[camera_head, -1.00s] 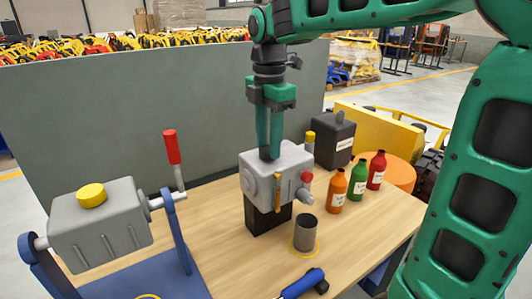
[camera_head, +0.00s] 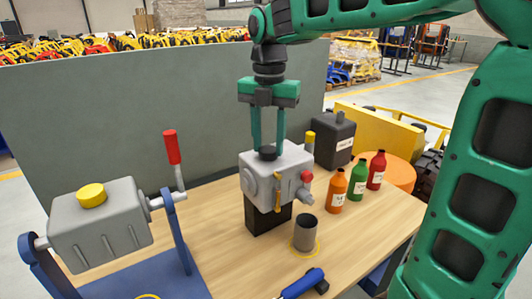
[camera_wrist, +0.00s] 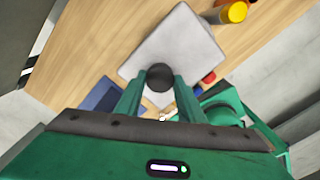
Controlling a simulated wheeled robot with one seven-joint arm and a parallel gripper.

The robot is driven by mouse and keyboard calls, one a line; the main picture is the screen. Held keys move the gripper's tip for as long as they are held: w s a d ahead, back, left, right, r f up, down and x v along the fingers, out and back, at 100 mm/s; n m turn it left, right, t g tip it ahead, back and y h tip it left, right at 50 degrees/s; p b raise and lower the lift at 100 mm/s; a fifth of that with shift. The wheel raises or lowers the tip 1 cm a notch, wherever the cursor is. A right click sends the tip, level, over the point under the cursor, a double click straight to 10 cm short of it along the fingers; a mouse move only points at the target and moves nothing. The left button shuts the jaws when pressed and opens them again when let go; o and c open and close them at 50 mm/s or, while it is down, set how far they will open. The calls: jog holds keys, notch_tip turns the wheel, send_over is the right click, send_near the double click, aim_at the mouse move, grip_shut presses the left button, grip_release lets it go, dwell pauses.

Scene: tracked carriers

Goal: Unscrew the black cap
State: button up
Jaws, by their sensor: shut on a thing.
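The black cap (camera_head: 268,153) sits on top of the grey gearbox-like housing (camera_head: 288,171), which stands on a black block on the table. My gripper (camera_head: 268,148) points straight down over the housing, with one finger on each side of the cap, and is shut on it. In the wrist view the round black cap (camera_wrist: 160,76) lies between the fingertips, over the pale top of the housing (camera_wrist: 180,45). The cap looks level with the housing top. Its thread is hidden.
Orange (camera_head: 337,191), green (camera_head: 357,181) and red (camera_head: 376,170) bottles and a black canister (camera_head: 333,139) stand to the right. A grey cup (camera_head: 305,234) is in front. Left, a second grey housing (camera_head: 100,226) with a yellow cap hangs in a blue stand.

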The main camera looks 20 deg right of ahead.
jog(key=n, duration=0.7)
jog(key=shift+f, duration=0.1)
jog(key=o, duration=1)
jog(key=shift+c, duration=0.2)
jog(key=m, duration=0.6)
jog(key=shift+m, duration=0.3)
jog(key=m, duration=0.3)
